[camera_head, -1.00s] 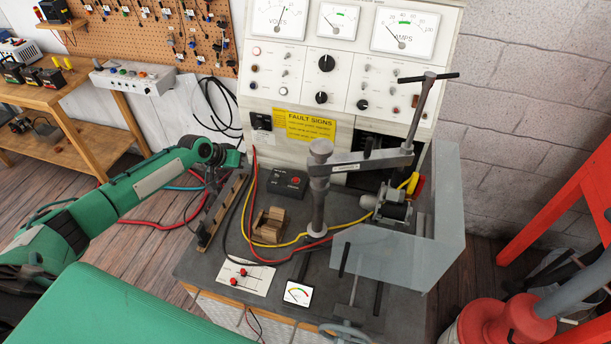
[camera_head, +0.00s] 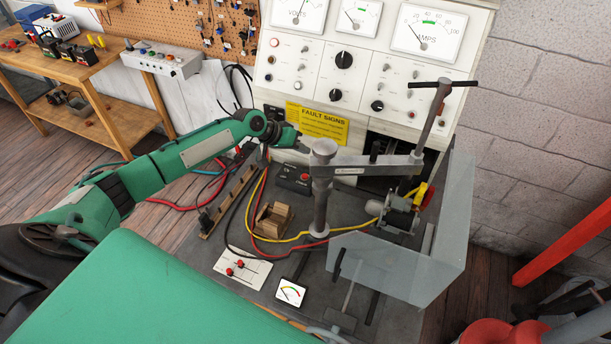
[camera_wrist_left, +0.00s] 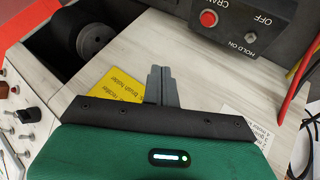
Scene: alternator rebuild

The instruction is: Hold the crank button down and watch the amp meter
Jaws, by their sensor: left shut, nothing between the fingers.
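The crank button is a red button (camera_head: 305,177) on a black switch box (camera_head: 289,184) on the bench. In the left wrist view the red button (camera_wrist_left: 209,18) sits beside "CRANK" lettering, upside down, with "HOLD ON" and "OFF" nearby. The amp meter (camera_head: 428,33) is the dial marked AMPS at the top right of the test panel; its needle points toward the low, left end. My left gripper (camera_head: 302,147) is shut and empty, above the box. In the left wrist view its fingertips (camera_wrist_left: 158,70) are apart from the button, which lies to their upper right.
A steel post with a clamp arm (camera_head: 365,165) stands just right of my gripper. A clear guard (camera_head: 400,265) surrounds the alternator (camera_head: 399,213). Red, yellow and black cables cross the bench around a wooden block (camera_head: 273,219). A yellow fault signs label (camera_head: 317,122) is behind.

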